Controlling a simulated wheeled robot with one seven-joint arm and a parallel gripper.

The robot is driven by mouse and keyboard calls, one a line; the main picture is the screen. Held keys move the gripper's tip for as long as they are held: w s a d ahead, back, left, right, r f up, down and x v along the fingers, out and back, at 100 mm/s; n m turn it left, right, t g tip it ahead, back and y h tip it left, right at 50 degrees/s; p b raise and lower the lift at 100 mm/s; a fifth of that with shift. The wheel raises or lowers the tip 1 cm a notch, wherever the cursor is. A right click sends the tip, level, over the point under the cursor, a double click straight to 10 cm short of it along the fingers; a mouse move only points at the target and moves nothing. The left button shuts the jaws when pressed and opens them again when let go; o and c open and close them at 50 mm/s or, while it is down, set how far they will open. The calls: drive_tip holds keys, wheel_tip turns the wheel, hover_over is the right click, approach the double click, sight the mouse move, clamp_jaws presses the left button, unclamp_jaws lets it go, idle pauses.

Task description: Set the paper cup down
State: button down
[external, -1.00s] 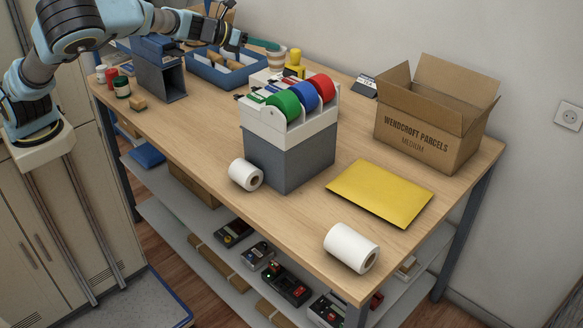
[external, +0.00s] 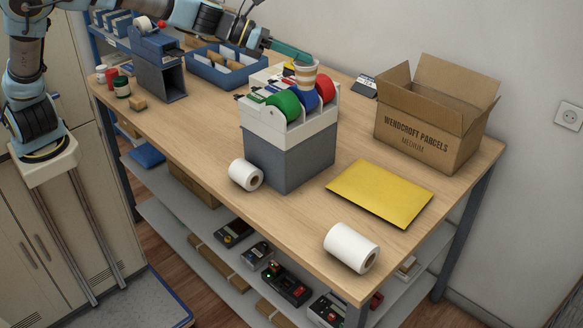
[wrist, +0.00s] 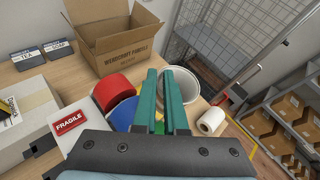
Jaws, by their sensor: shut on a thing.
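The paper cup (external: 307,74), white with tan bands, is held up in the air in front of the tape rolls in the external view, looking roughly upright. In the wrist view its open mouth (wrist: 191,83) faces me, just right of the teal fingers. My gripper (external: 303,58) comes from the upper left with its fingertips at the cup's rim. It also shows in the wrist view (wrist: 160,74), its two fingers close together and shut on the cup at its near side. The exact contact is partly hidden by the fingers.
A grey dispenser box (external: 290,157) with green, blue and red tape rolls stands below the cup. Two white paper rolls (external: 350,247) (external: 244,175), a yellow envelope (external: 379,193) and an open carton (external: 416,135) are around it. Bare wood shows at the left front (external: 195,125).

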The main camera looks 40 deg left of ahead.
drive_tip(key=s+d+f+m+g+h+b, duration=0.1)
drive_tip(key=s+d+f+m+g+b, duration=0.1)
drive_tip(key=s+d+f+b, duration=1)
drive_tip(key=f+b, duration=0.4)
drive_tip(key=f, duration=0.1)
drive_tip(key=w+f+b, duration=0.1)
drive_tip(key=f+b, duration=0.3)
drive_tip(key=f, duration=0.2)
drive_tip(key=f+b, duration=0.4)
drive_tip(key=f, duration=0.1)
drive_tip(key=shift+w+d+f+b, duration=0.15)
drive_tip(key=shift+f+b, duration=0.15)
drive_tip(key=shift+f, duration=0.1)
drive_tip(key=shift+f, duration=0.15)
drive_tip(key=c, duration=0.9)
unclamp_jaws()
drive_tip(key=shift+c, duration=0.2)
